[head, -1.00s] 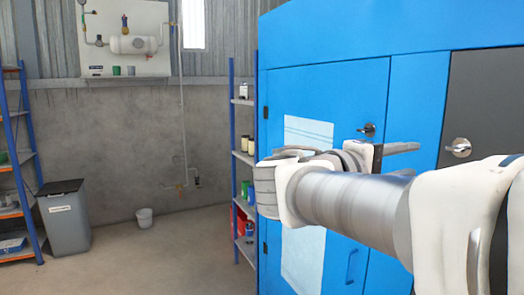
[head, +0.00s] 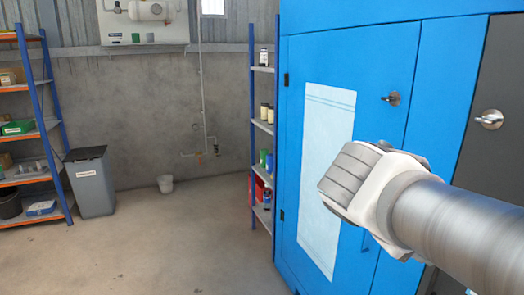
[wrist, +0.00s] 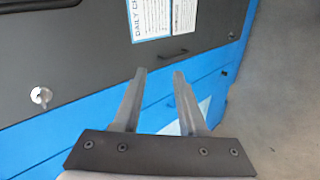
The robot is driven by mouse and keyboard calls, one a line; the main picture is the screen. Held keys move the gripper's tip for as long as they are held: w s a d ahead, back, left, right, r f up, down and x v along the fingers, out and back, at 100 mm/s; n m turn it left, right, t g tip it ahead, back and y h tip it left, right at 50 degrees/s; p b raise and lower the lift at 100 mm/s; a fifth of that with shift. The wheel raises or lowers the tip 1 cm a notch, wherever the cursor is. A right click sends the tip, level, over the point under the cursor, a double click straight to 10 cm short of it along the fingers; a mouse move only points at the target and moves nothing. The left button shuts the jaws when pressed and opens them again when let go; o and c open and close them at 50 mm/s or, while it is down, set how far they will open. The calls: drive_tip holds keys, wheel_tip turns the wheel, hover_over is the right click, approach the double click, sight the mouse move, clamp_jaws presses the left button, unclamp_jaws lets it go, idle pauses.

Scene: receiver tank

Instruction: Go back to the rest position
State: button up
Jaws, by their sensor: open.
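My gripper (wrist: 158,75) shows in the wrist view with its two grey fingers apart and nothing between them. It faces the lower part of a blue and dark grey cabinet, with a small handle and a paper sheet ahead of the fingertips. In the head view my arm reaches in from the right in front of the blue cabinet (head: 345,60). The gripper fingers are hidden there behind the wrist. The receiver tank (head: 152,10) is on the back wall, cut by the top edge of the picture.
A shelf rack (head: 262,130) stands beside the cabinet, and another rack (head: 45,70) stands at the far left. The floor (head: 170,245) in front is clear.

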drive_tip(key=s+a+f+m+t+y, duration=0.25)
drive_tip(key=s+a+f+y, duration=0.25)
drive_tip(key=a+f+y, duration=0.5)
wheel_tip(320, 180, up, 22)
drive_tip(key=a+g+p, duration=0.1)
drive_tip(key=p, duration=1.9)
drive_tip(key=shift+w+f+m+h+p, duration=0.2)
drive_tip(key=shift+m+h+p, duration=0.1)
drive_tip(key=shift+m+p, duration=0.1)
